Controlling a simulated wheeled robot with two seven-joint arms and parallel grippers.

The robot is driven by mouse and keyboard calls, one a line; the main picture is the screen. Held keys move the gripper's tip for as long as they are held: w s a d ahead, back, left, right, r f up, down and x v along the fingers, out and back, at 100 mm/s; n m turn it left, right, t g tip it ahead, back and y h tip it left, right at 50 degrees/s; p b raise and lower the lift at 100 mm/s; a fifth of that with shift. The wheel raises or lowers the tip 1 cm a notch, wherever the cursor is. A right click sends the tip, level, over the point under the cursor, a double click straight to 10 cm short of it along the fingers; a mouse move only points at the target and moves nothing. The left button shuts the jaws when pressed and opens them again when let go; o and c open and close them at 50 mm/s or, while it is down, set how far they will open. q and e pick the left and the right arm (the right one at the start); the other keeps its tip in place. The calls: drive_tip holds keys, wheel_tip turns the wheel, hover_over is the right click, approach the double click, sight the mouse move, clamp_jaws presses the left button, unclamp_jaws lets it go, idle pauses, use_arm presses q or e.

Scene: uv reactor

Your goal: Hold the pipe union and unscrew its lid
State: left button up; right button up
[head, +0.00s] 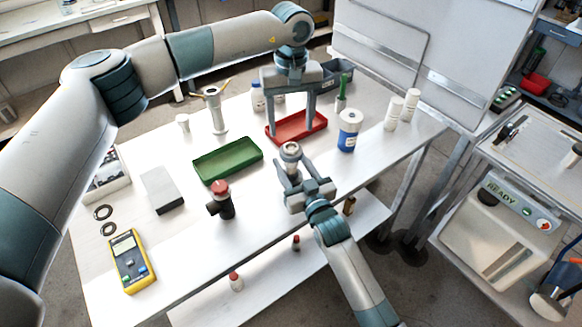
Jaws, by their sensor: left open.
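A small metallic, round-topped fitting, which looks like the pipe union (291,152), is between the fingers of my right gripper (291,172). Its rounded top, seemingly the lid, faces up. The fingers seem closed on its sides and hide its lower part. My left gripper (290,134) points down with its two long fingers wide apart and nothing between them. In the picture it is just above and behind the fitting, in front of the red tray (316,127). I cannot tell its exact height.
A green tray (228,162), a black fitting with a red cap (220,198), a grey block (162,190) and a yellow meter (129,260) are on the left. A blue-and-white jar (348,132) and white bottles (394,113) stand on the right.

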sight(291, 146)
clamp_jaws()
use_arm(q)
drive_tip(key=m, duration=0.9)
drive_tip(key=shift+f, duration=0.1)
idle(0.3)
drive_tip(key=shift+f, duration=3.95)
